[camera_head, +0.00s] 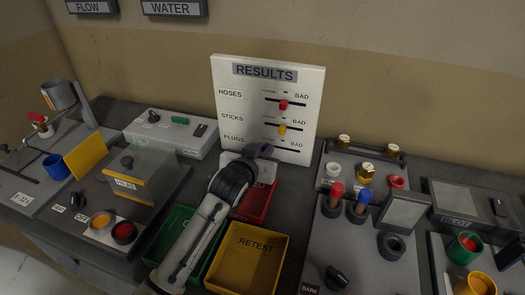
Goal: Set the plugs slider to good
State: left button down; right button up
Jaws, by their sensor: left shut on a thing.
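The white RESULTS board (228,78) stands upright at the back, with rows for hoses, sticks and plugs, each with a slot running from good to bad. The hoses slider (283,104) is red and the sticks slider (282,129) is yellow, both near the middle of their slots. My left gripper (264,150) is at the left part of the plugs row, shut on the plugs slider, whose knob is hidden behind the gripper. The right part of the plugs slot shows empty. My right gripper is not in view.
Below the board lie a red tray (262,203), a yellow RETEST tray (245,262) and a green tray (172,232), partly under my left arm. Panels with knobs and plugs stand at the right (355,235).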

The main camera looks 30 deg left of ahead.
pick_arm(q)
jog(key=c, duration=1.7)
grip_release()
jog(key=shift+a, duration=0.3)
jog(key=shift+d, duration=0.1)
jog(key=shift+s, duration=0.25)
jog(key=v, duration=1)
jog(key=shift+r, duration=0.15)
